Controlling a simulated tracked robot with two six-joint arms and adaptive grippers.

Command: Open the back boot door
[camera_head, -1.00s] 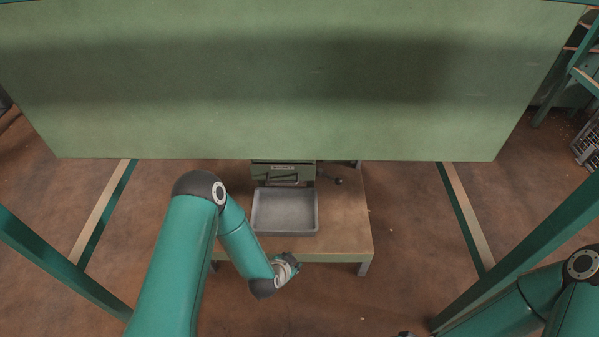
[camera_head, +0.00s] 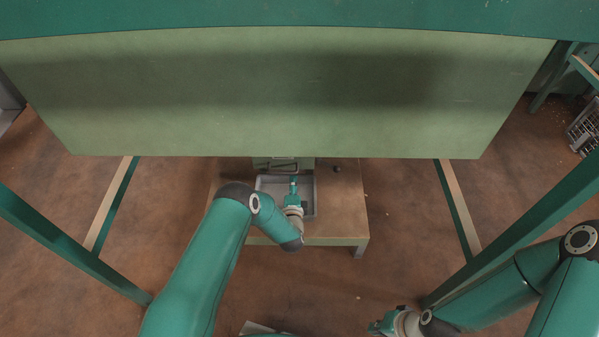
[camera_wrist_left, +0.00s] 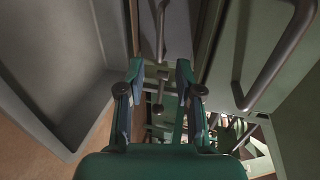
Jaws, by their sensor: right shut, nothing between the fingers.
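The green boot door (camera_head: 264,162) with its dark bar handle (camera_head: 283,166) sits under the big hopper panel, partly cut off by the panel's lower edge. In the left wrist view a grey bar handle (camera_wrist_left: 278,66) stands out from a pale green face at the right. My left gripper (camera_head: 294,180) is over the grey tray, in front of the door. In its wrist view the left gripper (camera_wrist_left: 159,68) has its fingers apart with nothing held, and the bar handle lies to the right of them. My right gripper (camera_head: 374,327) is shut and empty, low in the picture.
A grey tray (camera_head: 314,198) stands on a low wooden table (camera_head: 345,210); its wall (camera_wrist_left: 60,142) fills the left of the wrist view. A dark knob (camera_head: 337,169) is right of the door. The wide green panel (camera_head: 290,100) hangs above. Teal frame posts (camera_head: 70,254) flank the floor.

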